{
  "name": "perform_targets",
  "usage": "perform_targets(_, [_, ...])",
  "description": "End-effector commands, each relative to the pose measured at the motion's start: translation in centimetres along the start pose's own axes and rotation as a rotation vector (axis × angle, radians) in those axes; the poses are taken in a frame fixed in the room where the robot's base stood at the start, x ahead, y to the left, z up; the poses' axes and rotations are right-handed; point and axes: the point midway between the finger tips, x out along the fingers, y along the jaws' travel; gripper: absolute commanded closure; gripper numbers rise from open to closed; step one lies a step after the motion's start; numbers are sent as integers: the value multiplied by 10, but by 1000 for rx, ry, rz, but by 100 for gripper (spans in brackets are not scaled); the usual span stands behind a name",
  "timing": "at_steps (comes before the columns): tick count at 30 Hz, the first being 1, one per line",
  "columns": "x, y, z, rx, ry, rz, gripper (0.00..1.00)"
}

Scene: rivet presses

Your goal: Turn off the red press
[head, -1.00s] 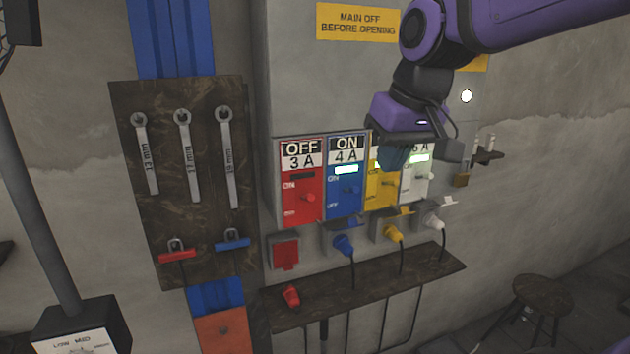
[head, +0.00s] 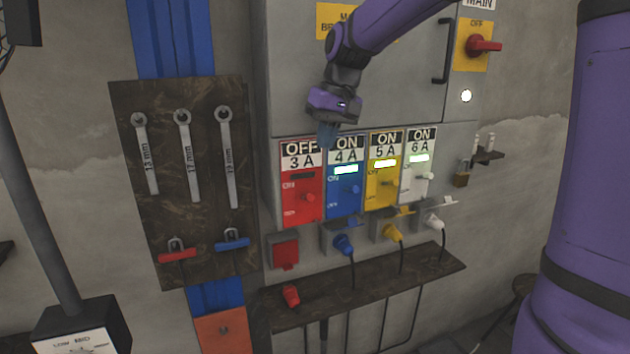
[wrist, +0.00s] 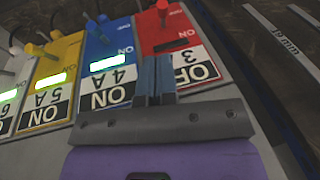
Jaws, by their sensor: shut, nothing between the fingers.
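The red switch panel (head: 302,207) is at the left of a row on the grey cabinet. It reads OFF and 3 A, its small display is dark, and a red knob (head: 309,197) sticks out low on it. The red panel also shows in the wrist view (wrist: 172,28), upside down. Below it, the red socket (head: 285,252) has its cover down, and a red plug (head: 291,296) lies on the shelf. My gripper (head: 327,136) is shut and empty, in front of the top of the blue panel near the red one; its fingers show in the wrist view (wrist: 155,75).
Blue (head: 345,200), yellow (head: 382,190) and white (head: 418,180) panels read ON with lit displays, their plugs in sockets below. A red MAIN handle (head: 484,45) is at upper right. A board with wrenches (head: 187,155) and red and blue padlocks (head: 177,254) hangs left.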

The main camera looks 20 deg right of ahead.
Motion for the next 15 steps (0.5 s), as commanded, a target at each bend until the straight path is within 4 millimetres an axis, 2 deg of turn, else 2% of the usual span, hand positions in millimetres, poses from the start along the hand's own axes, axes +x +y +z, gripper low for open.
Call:
perform_targets(4, [2,0,0,0,-1,0,100])
perform_targets(8, [12,0,0,0,-2,0,100])
perform_targets(15, [51,0,1,0,-4,0,100])
